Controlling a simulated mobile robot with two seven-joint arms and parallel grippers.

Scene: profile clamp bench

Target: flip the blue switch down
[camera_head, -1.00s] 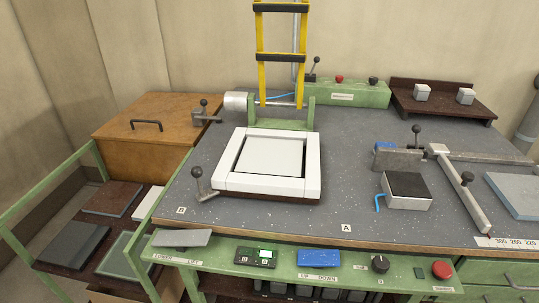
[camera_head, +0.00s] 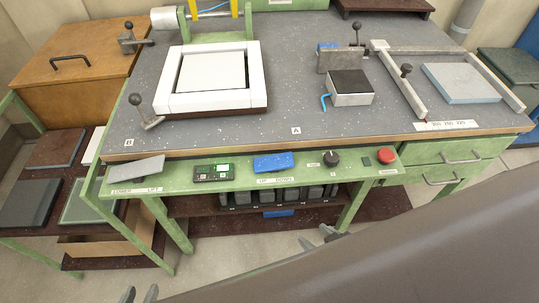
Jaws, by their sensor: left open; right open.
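The blue switch (camera_head: 274,162) is a wide rocker on the green front panel, with an "UP" label below its left part and "DOWN" below its right part. I cannot tell clearly which side is pressed in. My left gripper (camera_head: 140,292) shows only its fingertips at the bottom edge, left of centre. They are apart and empty, well below the panel in the picture. My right gripper (camera_head: 316,236) shows its fingertips below and right of the switch, open and empty, apart from the panel. My large arm link hides the lower right of the view.
On the same panel are a grey lever plate (camera_head: 136,168), a small green display (camera_head: 214,172), a black knob (camera_head: 331,158) and a red button (camera_head: 386,155). Above is the bench top (camera_head: 290,95) with a white frame (camera_head: 257,75) and clamps. A shelf with dark blocks lies below.

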